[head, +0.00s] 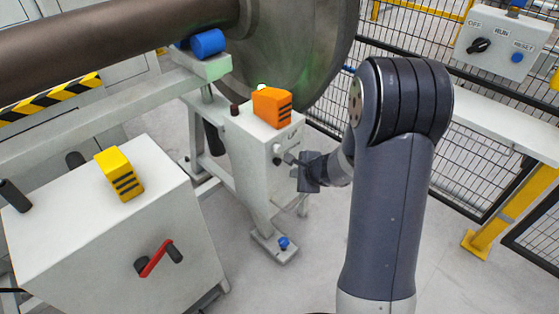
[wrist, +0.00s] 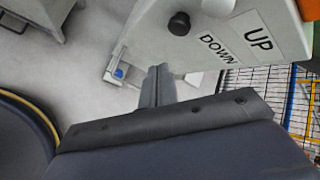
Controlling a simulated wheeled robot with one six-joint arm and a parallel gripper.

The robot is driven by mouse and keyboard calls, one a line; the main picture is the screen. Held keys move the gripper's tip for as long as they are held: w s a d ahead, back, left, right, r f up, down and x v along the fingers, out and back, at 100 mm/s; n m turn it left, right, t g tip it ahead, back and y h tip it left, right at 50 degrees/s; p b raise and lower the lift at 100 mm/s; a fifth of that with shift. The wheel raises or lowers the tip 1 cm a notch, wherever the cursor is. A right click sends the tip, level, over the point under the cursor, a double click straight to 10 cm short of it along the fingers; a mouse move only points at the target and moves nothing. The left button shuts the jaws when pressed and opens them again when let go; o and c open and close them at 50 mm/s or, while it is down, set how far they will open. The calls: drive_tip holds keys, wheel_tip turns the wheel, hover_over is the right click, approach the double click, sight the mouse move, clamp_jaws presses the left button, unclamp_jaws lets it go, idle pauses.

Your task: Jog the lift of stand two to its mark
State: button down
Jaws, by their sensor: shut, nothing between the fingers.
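A pale grey stand (head: 258,170) holds an orange block with dark stripes (head: 271,107) on top. The stand's panel shows in the wrist view (wrist: 235,45) with the labels UP (wrist: 259,43) and DOWN (wrist: 219,50). A black round button (wrist: 179,23) sits beside DOWN, and a grey button (wrist: 218,6) beside UP is cut by the top edge. My gripper (head: 290,158) is at the panel side in the head view. In the wrist view its fingers (wrist: 159,70) are together and empty, below the black button. I cannot tell whether they touch the panel. No height mark can be made out.
A large wheel (head: 305,55) on a brown axle (head: 120,35) stands behind. A control box (head: 503,42) hangs on the mesh fence at right. Floor lies open beyond the stand's foot.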

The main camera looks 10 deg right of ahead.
sight(277, 162)
drive_tip(key=shift+w+a, duration=0.9)
drive_tip(key=shift+w, duration=0.3)
idle(1.2)
drive_tip(key=shift+w+a, duration=0.25)
drive_tip(key=shift+w, duration=0.05)
